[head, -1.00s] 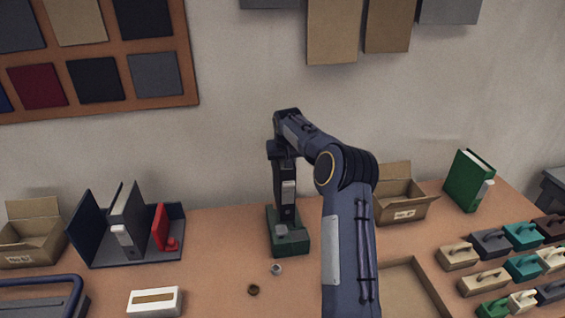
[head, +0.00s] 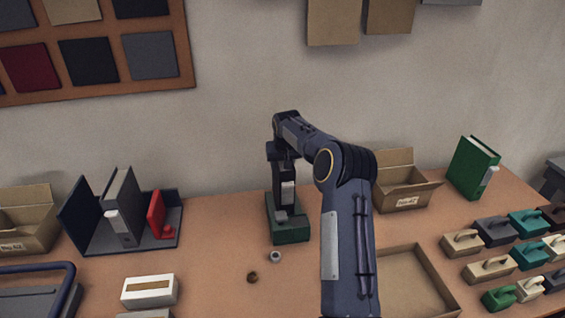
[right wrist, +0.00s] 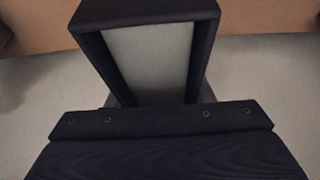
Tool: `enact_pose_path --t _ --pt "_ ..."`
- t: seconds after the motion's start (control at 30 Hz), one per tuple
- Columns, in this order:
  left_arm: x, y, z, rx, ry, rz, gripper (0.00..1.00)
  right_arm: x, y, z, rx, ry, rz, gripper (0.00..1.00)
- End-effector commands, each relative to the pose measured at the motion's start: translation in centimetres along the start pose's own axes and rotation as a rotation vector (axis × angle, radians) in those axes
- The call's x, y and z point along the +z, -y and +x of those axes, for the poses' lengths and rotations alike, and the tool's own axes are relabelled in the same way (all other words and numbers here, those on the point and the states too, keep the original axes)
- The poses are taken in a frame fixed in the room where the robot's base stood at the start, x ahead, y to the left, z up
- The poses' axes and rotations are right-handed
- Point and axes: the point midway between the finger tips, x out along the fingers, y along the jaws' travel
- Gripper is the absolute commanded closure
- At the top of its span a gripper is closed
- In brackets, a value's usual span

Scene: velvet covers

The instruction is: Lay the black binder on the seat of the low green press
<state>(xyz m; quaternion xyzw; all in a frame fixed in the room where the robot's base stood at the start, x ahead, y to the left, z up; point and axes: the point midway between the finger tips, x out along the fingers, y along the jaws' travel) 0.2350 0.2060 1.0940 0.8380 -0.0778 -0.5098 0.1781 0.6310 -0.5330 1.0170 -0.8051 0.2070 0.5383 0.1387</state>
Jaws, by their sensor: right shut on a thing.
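The black binder (head: 287,172) is upright, with a pale label on the side facing me. My right gripper (head: 283,152) is shut on its upper part. The low green press (head: 290,235) stands on the bench directly below and around the binder's lower end in the head view. I cannot tell whether the binder touches the seat. In the right wrist view, the binder (right wrist: 203,60) shows as dark covers around a pale inner block. My left gripper is not in view.
A rack (head: 170,228) with grey and red binders is at the left. An open carton (head: 402,197) and a green binder (head: 473,168) are at the right. A ring (head: 275,256) and a small brown piece (head: 252,277) lie in front of the press.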

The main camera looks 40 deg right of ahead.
Motion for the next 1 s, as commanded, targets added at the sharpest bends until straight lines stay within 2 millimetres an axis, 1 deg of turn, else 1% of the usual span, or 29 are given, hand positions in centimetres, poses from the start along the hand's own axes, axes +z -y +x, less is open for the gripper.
enact_pose_path --t 0.13,0.43,0.47,0.6,0.63,0.67,0.87,1.0 --pt "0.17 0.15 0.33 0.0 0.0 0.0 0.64 0.12 0.04 0.46 -0.001 -0.004 0.0 1.0" --pt "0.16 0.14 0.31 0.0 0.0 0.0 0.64 0.13 0.03 0.5 -0.001 -0.004 0.0 1.0" --pt "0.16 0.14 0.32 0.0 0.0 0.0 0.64 0.13 0.03 0.5 -0.001 -0.004 0.0 0.5" --pt "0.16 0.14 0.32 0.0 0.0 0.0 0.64 0.16 0.03 0.52 0.0 -0.003 0.0 0.32" --pt "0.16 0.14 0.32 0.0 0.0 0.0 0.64 0.16 0.03 0.53 0.0 -0.003 0.0 0.28" --pt "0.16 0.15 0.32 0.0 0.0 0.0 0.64 0.17 0.03 0.54 0.0 -0.003 0.0 0.27" --pt "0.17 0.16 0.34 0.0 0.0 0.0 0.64 0.31 0.02 0.7 0.0 0.002 -0.001 0.27" --pt "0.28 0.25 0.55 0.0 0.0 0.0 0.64 0.25 0.03 0.0 0.0 -0.001 -0.001 0.27"
